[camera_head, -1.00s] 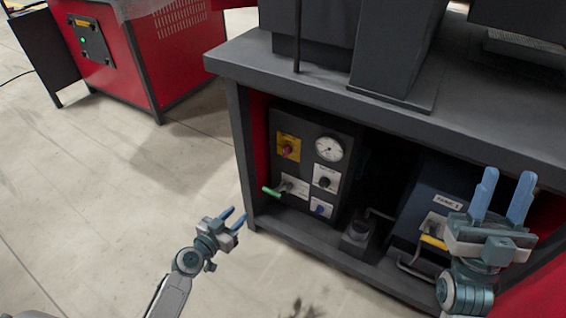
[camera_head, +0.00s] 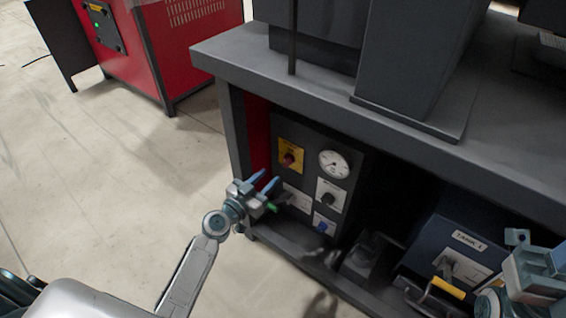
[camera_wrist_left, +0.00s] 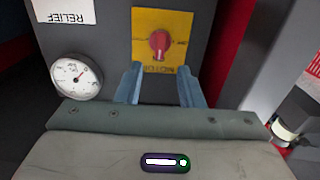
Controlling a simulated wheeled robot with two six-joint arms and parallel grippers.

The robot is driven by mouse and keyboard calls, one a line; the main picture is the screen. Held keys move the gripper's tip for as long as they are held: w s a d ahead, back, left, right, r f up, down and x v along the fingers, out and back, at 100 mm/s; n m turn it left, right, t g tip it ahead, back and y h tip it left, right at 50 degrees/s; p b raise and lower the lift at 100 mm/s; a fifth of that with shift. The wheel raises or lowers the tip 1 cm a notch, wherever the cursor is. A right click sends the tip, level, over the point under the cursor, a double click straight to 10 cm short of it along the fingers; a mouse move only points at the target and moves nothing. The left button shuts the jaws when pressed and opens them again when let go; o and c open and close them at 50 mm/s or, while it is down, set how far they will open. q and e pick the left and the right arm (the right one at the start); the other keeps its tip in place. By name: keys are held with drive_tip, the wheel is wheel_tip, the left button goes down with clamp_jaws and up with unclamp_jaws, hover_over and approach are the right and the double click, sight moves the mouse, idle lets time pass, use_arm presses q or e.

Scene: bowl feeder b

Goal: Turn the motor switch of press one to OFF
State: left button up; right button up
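The motor switch, a red knob (camera_head: 288,160) on a yellow plate (camera_head: 298,151), is at the upper left of the dark control panel under the press table. In the left wrist view the red knob (camera_wrist_left: 159,44) appears upside down on its yellow plate (camera_wrist_left: 181,22), its grip roughly upright; its setting is too small to read. My left gripper (camera_head: 268,181) is open and empty, below and left of the switch. In the left wrist view its blue fingers (camera_wrist_left: 159,72) are apart, with the knob beyond and between them, apparently not touched. My right gripper (camera_head: 532,272) is partly cut off at the right edge.
A gauge (camera_head: 334,164), a black knob (camera_head: 328,198) and a blue knob (camera_head: 320,224) share the panel. A green-ended lever (camera_head: 272,207) is close to my left gripper. The table edge (camera_head: 300,103) overhangs above. Open floor (camera_head: 120,190) lies to the left.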

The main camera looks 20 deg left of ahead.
sight(284, 163)
use_arm(q)
drive_tip(key=x, duration=0.7)
drive_tip(key=shift+w+f, duration=0.1)
clamp_jaws()
